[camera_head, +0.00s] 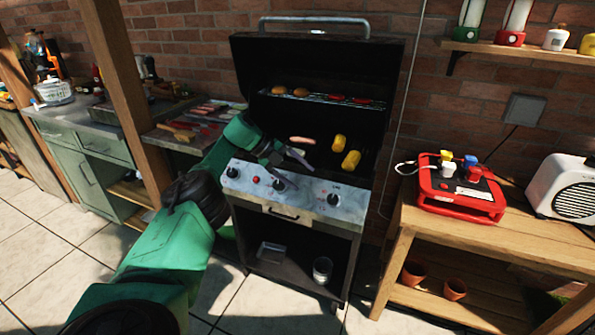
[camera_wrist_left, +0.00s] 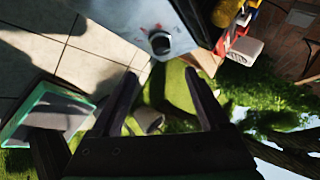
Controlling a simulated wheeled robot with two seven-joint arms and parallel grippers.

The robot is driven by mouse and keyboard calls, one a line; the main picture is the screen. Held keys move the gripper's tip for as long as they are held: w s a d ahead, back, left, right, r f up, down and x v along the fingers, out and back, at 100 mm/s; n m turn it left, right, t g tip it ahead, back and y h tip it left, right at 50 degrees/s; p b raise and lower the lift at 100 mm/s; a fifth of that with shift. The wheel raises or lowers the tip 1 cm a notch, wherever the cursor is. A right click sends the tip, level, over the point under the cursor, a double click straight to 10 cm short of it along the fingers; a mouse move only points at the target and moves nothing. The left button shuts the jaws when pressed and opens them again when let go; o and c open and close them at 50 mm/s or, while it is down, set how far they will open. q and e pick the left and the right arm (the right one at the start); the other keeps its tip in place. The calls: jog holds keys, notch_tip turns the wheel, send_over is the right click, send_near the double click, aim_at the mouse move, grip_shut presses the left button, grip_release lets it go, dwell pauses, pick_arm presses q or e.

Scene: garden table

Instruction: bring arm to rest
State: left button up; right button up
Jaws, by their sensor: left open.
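My left arm (camera_head: 165,245) is green and black and reaches in from the lower left of the head view. Its left gripper (camera_head: 291,169) is in front of the grill (camera_head: 295,205), just above the control panel. In the left wrist view the two dark fingers of the left gripper (camera_wrist_left: 160,92) stand apart with nothing between them. One grill knob (camera_wrist_left: 160,43) shows beyond the fingers there. A sausage (camera_head: 302,140) and two corn cobs (camera_head: 350,160) lie on the grill grate, behind the gripper and apart from it. My right gripper does not show.
The grill lid (camera_head: 320,65) is up, with food on its upper rack (camera_head: 318,97). A wooden bench (camera_head: 480,235) at right holds a red device (camera_head: 460,190) and a white radio (camera_head: 563,187). A wooden post (camera_head: 128,95) and green cabinet (camera_head: 85,160) stand left. Tiled floor (camera_head: 60,245) is open at lower left.

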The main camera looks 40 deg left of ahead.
pick_arm(q)
jog(key=w+d+f+n+t, duration=0.2)
jog(key=w+d+t, duration=0.1)
jog(key=d, duration=0.6)
jog(key=w+d+f+n+t, duration=0.1)
jog(key=w+d+n+t, duration=0.15)
jog(key=d, duration=0.55)
jog(key=w+d+f+n+t, duration=0.1)
jog(key=w+d+f+t, duration=0.15)
jog(key=d, duration=0.65)
jog(key=s+a+f+n+g+y, duration=0.2)
jog(key=s+f+n+g, duration=0.25)
jog(key=s, duration=0.75)
jog(key=s+a+f+n+g+y, duration=0.25)
jog(key=s+n, duration=0.35)
jog(key=s, duration=0.5)
jog(key=s+a+f+n+g+y, duration=0.15)
jog(key=s+f+n+g, duration=0.35)
jog(key=s, duration=0.7)
jog(key=s+f, duration=0.3)
jog(key=f, duration=2)
jog(key=s+a+f+g+y, duration=0.1)
jog(key=s+a+f, duration=0.1)
jog(key=s+f, duration=1.1)
jog(key=s, duration=0.3)
jog(key=shift+s+a+p, duration=0.15)
jog(key=shift+a+p, duration=0.2)
jog(key=shift+p, duration=0.05)
